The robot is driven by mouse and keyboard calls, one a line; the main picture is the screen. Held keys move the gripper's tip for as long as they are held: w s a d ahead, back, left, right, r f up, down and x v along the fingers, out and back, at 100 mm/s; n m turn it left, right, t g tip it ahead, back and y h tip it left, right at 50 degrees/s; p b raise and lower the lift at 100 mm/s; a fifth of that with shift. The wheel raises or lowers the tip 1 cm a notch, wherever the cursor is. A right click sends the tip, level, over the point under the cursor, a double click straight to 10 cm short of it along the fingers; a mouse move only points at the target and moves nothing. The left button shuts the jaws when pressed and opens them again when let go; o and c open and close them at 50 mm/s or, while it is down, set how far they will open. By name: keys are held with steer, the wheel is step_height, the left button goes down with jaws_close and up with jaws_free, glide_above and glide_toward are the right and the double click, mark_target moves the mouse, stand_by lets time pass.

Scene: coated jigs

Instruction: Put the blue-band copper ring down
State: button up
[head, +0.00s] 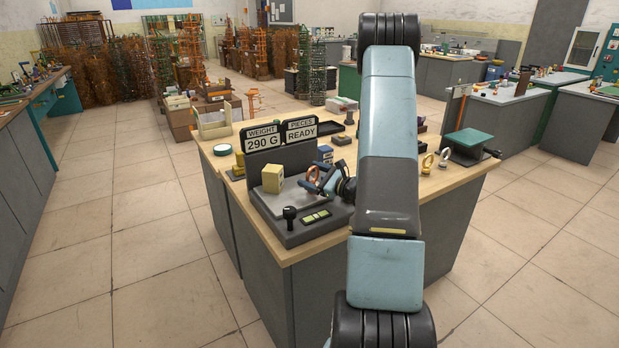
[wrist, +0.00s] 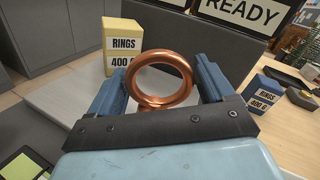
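A copper ring (wrist: 160,80) stands upright between the two blue fingers of my gripper (wrist: 162,88), which touch it at both sides. No blue band shows on its visible side. In the head view the ring (head: 314,172) and my gripper (head: 322,182) are above the pan of the scale (head: 292,206), to the right of a yellow box. Whether the ring's lower edge touches the pan cannot be told. The scale's signs (head: 281,136) read WEIGHT 290 G and PIECES READY.
The yellow box (head: 272,179), labelled RINGS 400 G, stands on the pan. A blue RINGS box (wrist: 261,90) stands on the bench to the right. Several rings (head: 427,164) and a green-topped stand (head: 468,139) are on the bench right of my arm.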

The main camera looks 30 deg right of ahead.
steer(key=shift+o, duration=1.3)
